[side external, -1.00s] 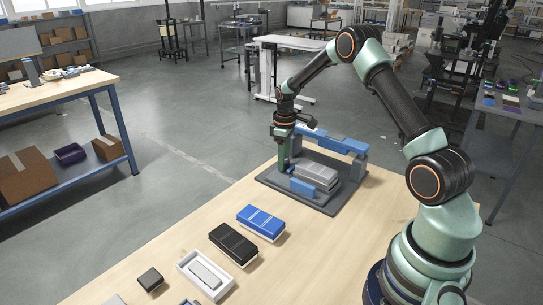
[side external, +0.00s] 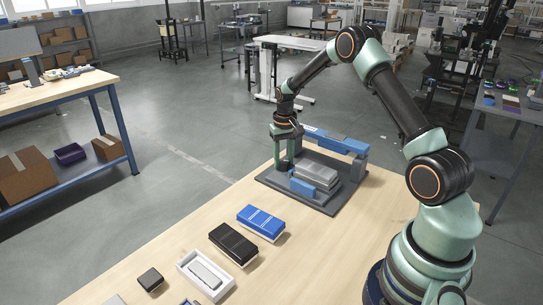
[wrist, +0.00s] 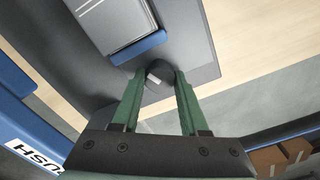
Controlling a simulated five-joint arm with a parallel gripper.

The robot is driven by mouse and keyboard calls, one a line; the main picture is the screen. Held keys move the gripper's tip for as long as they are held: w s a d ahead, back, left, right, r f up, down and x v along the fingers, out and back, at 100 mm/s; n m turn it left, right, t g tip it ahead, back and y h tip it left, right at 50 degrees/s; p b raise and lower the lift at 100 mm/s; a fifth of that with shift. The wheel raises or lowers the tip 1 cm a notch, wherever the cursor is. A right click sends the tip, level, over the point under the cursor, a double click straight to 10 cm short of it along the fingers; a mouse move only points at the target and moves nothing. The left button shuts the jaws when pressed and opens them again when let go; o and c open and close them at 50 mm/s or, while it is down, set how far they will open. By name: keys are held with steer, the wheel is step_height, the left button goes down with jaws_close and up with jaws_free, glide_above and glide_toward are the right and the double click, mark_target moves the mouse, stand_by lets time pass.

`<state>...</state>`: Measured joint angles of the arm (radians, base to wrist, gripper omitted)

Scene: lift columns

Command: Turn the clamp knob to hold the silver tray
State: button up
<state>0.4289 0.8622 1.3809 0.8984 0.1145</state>
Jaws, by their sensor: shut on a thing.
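The silver tray (side external: 316,170) lies on the dark clamp base plate (side external: 328,209), and its end also shows in the wrist view (wrist: 108,18). A blue clamp jaw (side external: 303,187) sits along that end, and in the wrist view the jaw (wrist: 138,48) looks close against it; I cannot tell if they touch. The dark round clamp knob (wrist: 158,72) is between my green fingers. My gripper (wrist: 158,78) points down and is shut on this knob. In the side view my gripper (side external: 285,164) hides the knob.
A blue bar (side external: 338,143) on the fixture runs behind the silver tray, close to my gripper. A blue tray (side external: 261,221), a black tray (side external: 233,242) and a white box (side external: 204,275) lie on the wooden table (side external: 322,260). The table between them and my base is clear.

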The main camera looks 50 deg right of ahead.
steer(key=o, duration=0.9)
steer(key=shift+r, duration=3.5)
steer(key=n, duration=0.2)
steer(key=r+n, duration=0.1)
steer(key=n, duration=0.5)
steer(key=shift+r+n, duration=0.35)
steer(key=shift+n, duration=0.05)
steer(key=shift+f, duration=4.35)
